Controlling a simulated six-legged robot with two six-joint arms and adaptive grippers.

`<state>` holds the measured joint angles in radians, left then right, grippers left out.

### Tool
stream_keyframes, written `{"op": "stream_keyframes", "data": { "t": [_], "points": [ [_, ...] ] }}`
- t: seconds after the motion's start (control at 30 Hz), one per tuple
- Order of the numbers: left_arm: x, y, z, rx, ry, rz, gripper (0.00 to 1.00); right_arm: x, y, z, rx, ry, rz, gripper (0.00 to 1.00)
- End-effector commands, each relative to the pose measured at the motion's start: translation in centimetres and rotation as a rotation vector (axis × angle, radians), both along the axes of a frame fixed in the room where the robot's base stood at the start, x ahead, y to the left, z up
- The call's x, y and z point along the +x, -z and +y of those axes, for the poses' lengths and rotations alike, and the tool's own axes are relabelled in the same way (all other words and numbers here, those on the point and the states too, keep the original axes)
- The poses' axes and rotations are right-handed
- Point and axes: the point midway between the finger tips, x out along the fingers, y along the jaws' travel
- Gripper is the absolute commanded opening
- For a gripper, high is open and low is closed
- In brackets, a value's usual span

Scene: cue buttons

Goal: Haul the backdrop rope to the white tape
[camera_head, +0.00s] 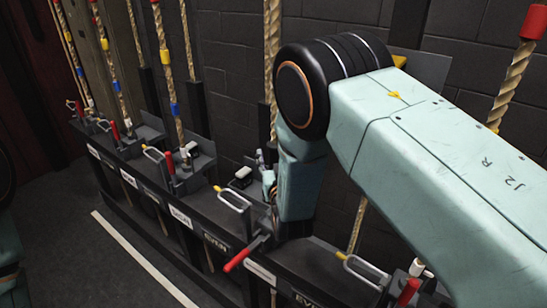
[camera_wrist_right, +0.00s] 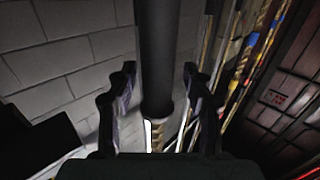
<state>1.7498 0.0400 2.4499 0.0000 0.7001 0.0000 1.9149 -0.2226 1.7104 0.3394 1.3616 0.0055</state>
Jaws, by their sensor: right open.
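A tan twisted rope (camera_head: 270,70) hangs behind my right arm at the middle station of the black rail. My right gripper (camera_head: 266,172) is low in front of this rope, partly hidden by my own wrist. In the right wrist view the gripper (camera_wrist_right: 160,75) is open, with its two fingers apart on either side of a dark upright cylinder. A short piece of rope (camera_wrist_right: 157,133) shows below that cylinder, between the fingers. I cannot read which rope label says backdrop, and I cannot make out white tape on this rope. My left gripper is not in view.
Several ropes with red, yellow and blue bands (camera_head: 163,55) hang at the left. The black rail (camera_head: 205,215) carries labels and metal loops. One red-handled lever (camera_head: 243,254) sticks out toward me; another (camera_head: 169,163) stands upright. A pale line (camera_head: 140,258) crosses the floor.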

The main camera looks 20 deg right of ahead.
Motion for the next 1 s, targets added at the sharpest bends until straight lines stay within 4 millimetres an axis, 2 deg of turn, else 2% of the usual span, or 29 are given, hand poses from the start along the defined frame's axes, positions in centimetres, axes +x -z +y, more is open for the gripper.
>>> {"op": "stream_keyframes", "data": {
  "t": [0.17,0.77,1.0],
  "points": [
    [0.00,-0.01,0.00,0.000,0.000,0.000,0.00,-0.02,0.03,-0.03,0.000,0.001,0.001,0.50],
    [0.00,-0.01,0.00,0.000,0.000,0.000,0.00,-0.06,0.01,0.03,0.000,-0.001,0.000,0.00],
    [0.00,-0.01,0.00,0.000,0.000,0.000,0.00,-0.07,0.01,0.00,0.000,0.000,0.000,0.00]
  ]
}}
